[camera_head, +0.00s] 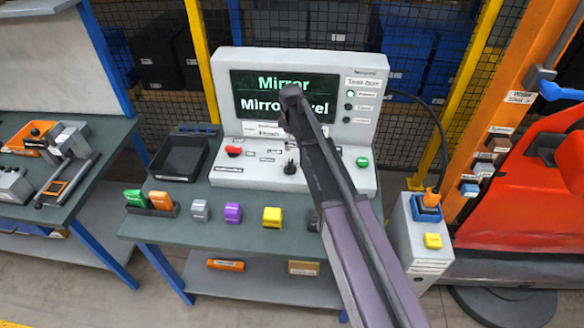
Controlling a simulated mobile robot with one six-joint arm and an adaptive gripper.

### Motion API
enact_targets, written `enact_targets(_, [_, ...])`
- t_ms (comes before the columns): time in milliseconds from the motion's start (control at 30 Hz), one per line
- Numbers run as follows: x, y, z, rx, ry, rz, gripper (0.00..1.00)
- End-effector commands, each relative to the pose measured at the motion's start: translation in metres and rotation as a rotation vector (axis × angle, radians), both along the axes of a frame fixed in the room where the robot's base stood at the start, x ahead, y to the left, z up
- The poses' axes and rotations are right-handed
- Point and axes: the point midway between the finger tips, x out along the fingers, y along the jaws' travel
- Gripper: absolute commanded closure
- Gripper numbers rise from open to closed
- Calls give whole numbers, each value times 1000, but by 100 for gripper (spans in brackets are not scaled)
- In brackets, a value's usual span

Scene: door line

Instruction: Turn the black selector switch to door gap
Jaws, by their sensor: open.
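The black selector switch (290,167) stands on the sloping front panel of the light grey test console (230,176), left of my arm. Labels sit around it, too small to read. My arm runs from the lower right up across the console to the screen. I cannot make out my gripper; my own arm links seem to hide it, along with part of the panel.
A red button (233,151) and green button (363,162) flank the switch. A black tray (180,158) lies left of the console. Grey, purple and yellow blocks (272,217) stand along the bench front. A grey cabinet (424,258) and orange post stand right.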

Motion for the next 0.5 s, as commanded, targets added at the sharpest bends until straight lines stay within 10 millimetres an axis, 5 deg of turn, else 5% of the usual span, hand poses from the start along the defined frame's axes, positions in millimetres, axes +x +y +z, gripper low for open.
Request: enact_targets(500, [0,1,-44,0,0,1,0])
